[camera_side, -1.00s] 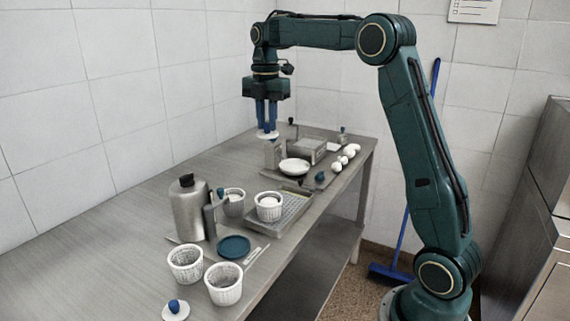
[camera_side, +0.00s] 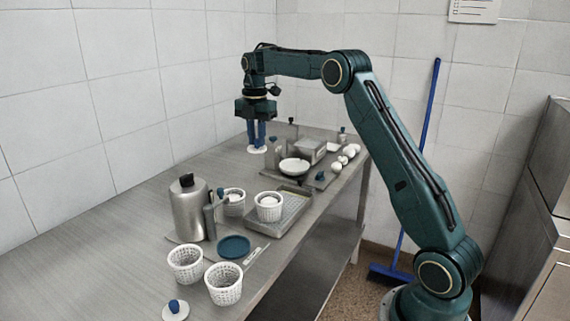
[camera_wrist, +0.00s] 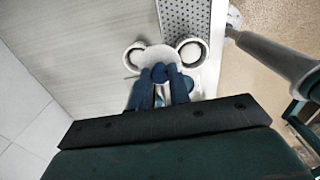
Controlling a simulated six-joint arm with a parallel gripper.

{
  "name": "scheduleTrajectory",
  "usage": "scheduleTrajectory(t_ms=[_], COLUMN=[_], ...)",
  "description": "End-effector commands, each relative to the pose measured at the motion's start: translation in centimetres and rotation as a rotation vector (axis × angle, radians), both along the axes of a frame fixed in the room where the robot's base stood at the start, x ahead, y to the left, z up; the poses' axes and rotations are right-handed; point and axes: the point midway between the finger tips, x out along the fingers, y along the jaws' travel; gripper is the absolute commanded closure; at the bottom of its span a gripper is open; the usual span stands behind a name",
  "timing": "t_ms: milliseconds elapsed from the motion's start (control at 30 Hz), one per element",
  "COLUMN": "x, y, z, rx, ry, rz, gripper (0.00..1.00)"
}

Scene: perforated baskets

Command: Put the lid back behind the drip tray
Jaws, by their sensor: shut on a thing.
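My gripper (camera_side: 256,143) is shut on the blue knob (camera_wrist: 160,72) of a white round lid (camera_side: 257,150) at the far part of the bench. The lid is low, at or just above the bench top; I cannot tell if it touches. The lid (camera_wrist: 160,56) also shows beyond my fingers in the wrist view, between two round white-rimmed things (camera_wrist: 190,50). The drip tray (camera_side: 291,213) lies nearer the side camera, with a white basket (camera_side: 268,212) on it. Another white lid with a blue knob (camera_side: 175,309) lies at the front.
A metal canister (camera_side: 187,215), a blue disc (camera_side: 233,246) and white perforated baskets (camera_side: 224,286) stand nearer the camera. A white dish (camera_side: 294,166) and several white egg-like things (camera_side: 343,160) lie right of my gripper. Bare bench (camera_side: 130,215) extends to the left.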

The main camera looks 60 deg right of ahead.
Motion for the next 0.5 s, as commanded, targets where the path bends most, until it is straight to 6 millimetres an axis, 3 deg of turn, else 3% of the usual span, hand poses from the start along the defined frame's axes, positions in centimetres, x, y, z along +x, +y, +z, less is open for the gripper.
scheduleTrajectory(t_ms=[300,500], x=[3.4,4.7], y=[-3.1,-4.5], z=[-6.1,-9.2], rx=[0.001,0.001], ry=[0.002,0.002], rz=[0.000,-0.001], gripper=[1.00,1.00])
